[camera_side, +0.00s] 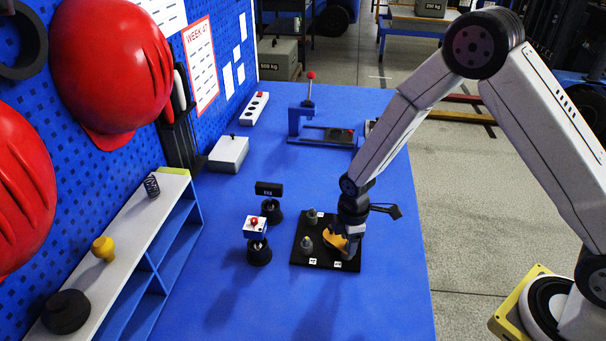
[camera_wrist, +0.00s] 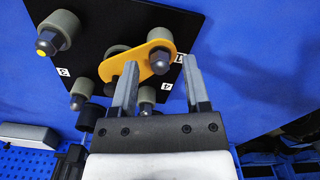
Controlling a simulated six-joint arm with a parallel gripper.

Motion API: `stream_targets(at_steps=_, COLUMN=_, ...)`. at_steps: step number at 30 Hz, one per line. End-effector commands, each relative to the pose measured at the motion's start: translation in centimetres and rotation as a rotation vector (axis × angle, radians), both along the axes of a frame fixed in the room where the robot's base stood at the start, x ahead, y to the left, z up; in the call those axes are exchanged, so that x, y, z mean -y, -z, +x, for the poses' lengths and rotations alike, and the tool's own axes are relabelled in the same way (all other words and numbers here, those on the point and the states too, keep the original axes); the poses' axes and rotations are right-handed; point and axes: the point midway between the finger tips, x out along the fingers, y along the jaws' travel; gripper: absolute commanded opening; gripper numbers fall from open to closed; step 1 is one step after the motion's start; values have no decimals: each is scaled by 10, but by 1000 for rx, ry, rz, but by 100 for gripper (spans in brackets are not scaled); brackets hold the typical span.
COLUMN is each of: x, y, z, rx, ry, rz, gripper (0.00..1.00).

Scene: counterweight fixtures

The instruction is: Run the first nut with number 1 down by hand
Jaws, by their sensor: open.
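A black base plate (camera_side: 298,251) lies on the blue bench and carries several grey posts with dark nuts. It also fills the upper wrist view (camera_wrist: 205,20). A flat orange-yellow piece (camera_wrist: 128,67) lies over the plate; it also shows in the side view (camera_side: 336,241). A dark nut (camera_wrist: 160,62) sits at its right end, close to a white label (camera_wrist: 180,58) partly hidden by a finger; its number is unclear. My gripper (camera_wrist: 160,72) is open, with its fingertips either side of this nut. In the side view my gripper (camera_side: 347,229) is low over the plate's right side.
Another nut (camera_wrist: 47,42) stands on a post at the left, near label 3 (camera_wrist: 64,72). The bench in front of the plate is clear.

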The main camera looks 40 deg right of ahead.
Motion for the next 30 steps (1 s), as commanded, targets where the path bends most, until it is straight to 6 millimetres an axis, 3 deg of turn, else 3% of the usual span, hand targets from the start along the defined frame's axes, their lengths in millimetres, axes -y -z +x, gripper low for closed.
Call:
stream_targets(at_steps=10, x=0, y=2, z=0, rx=0, ry=0, rz=0, gripper=57)
stream_targets(at_steps=15, x=0, y=2, z=0, rx=0, ry=0, rz=0, gripper=3)
stream_targets(at_steps=16, x=0, y=2, z=0, rx=0, ry=0, rz=0, gripper=0)
stream_targets(at_steps=30, x=0, y=2, z=0, rx=-1, ry=46, rz=-1, gripper=0)
